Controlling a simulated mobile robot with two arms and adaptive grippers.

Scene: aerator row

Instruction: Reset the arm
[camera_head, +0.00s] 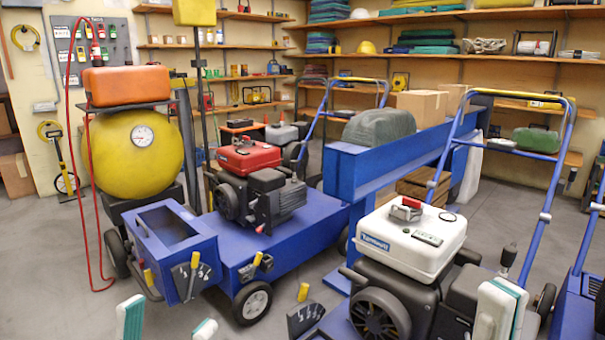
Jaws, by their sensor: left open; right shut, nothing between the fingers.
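My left gripper (167,318) is at the bottom edge, left of centre, with its two white and teal fingers spread apart and nothing between them. My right gripper (501,308) is at the bottom right, its fingers together and empty. It appears in front of the aerator with the white top (412,235) and overlaps its dark engine parts. I cannot tell whether it touches the machine. Most of both arms is out of view.
A blue aerator with a red-topped engine (248,158) stands at centre left, next to a yellow tank (137,150) with a gauge and red hose. Another blue machine (574,305) is at the right edge. Shelves (430,52) line the back. Grey floor (50,260) is open at left.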

